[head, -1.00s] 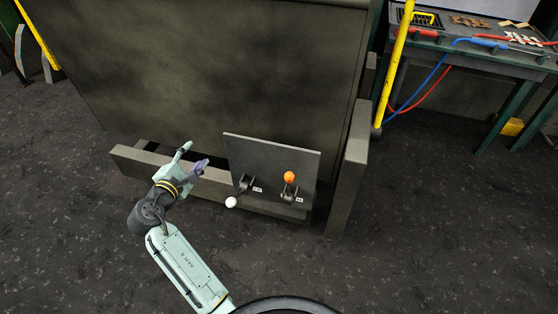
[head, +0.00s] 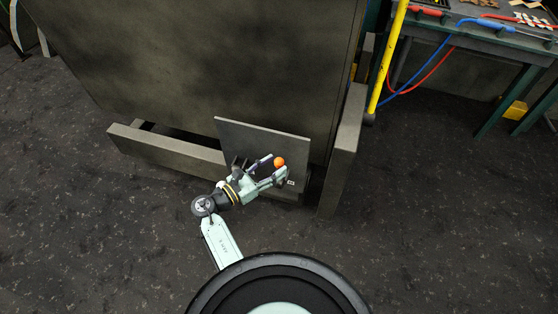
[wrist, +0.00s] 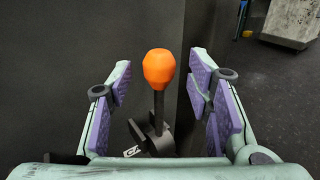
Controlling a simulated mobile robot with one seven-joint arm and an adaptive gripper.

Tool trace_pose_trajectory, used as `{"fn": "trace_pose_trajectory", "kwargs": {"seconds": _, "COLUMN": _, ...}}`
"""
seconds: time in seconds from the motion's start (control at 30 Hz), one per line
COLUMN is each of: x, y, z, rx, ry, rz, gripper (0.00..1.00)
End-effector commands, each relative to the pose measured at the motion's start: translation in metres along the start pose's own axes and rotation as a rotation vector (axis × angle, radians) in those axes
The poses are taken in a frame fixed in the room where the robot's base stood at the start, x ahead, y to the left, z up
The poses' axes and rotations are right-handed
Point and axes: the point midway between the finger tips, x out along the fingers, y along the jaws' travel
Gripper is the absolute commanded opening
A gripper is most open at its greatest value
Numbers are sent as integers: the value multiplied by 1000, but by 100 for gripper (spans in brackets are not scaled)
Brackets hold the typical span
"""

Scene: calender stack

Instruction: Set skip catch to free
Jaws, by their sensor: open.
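A lever with an orange knob (head: 279,162) stands on a dark upright panel (head: 255,135) at the foot of the large machine. My gripper (head: 273,170) is open, with its fingers reaching toward the orange knob. In the wrist view the orange knob (wrist: 159,69) and its dark shaft lie between the purple-padded fingers of my gripper (wrist: 163,92), with gaps on both sides. A small white label (wrist: 132,151) sits by the lever's base; its text is not clearly readable.
A grey post (head: 343,150) stands right of the panel, and a low beam (head: 165,152) runs to its left. A yellow pole (head: 388,65) and a workbench (head: 480,40) with red and blue cables are at the upper right. The floor in front is open.

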Motion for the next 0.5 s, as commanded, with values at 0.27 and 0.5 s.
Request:
{"fn": "trace_pose_trajectory", "kwargs": {"seconds": 0.27, "x": 27, "y": 0, "z": 0, "rx": 0, "ry": 0, "rz": 1, "gripper": 46}}
{"fn": "trace_pose_trajectory", "kwargs": {"seconds": 0.5, "x": 28, "y": 1, "z": 0, "rx": 1, "ry": 1, "rz": 2, "gripper": 46}}
